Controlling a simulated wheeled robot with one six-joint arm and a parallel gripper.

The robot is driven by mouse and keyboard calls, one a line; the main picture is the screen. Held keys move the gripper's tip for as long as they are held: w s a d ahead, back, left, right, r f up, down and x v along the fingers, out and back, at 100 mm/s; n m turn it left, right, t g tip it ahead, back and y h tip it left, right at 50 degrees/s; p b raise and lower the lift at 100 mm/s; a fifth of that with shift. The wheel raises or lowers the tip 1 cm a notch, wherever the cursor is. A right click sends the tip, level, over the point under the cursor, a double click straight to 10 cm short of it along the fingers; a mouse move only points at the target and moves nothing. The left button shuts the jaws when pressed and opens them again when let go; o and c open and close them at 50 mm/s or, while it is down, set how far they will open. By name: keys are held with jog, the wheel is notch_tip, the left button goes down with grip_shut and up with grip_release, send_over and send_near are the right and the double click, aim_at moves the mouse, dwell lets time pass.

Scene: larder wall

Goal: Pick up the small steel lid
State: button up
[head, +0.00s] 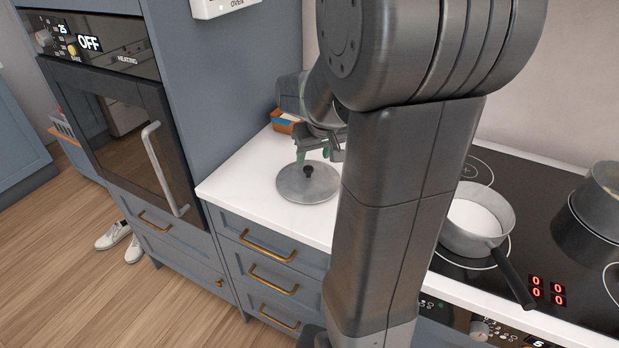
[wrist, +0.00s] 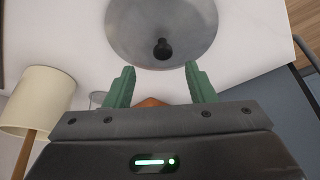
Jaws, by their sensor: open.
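The small steel lid (head: 304,188) lies flat on the white counter, a round grey disc with a dark knob (head: 308,170) in its middle. In the wrist view the lid (wrist: 135,25) shows at the top, cut off by the frame edge, with its knob (wrist: 162,49) just beyond the fingertips and between their lines. My gripper (head: 322,155) is over the far part of the lid. Its two green fingers also show in the wrist view (wrist: 160,70), spread apart with nothing between them. My arm hides part of the counter to the right.
An orange container (head: 285,122) stands at the back of the counter by the tall oven cabinet. A saucepan (head: 478,218) with a black handle is on the black hob (head: 550,215); a dark pot (head: 600,200) is farther right. A lampshade (wrist: 40,100) shows in the wrist view.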

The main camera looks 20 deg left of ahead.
aim_at(308, 168)
jog(key=shift+w+a+f, duration=0.15)
jog(key=shift+w+f, duration=0.1)
jog(key=shift+s+x, duration=0.2)
jog(key=shift+x, duration=2.3)
jog(key=shift+a, duration=0.15)
grip_shut()
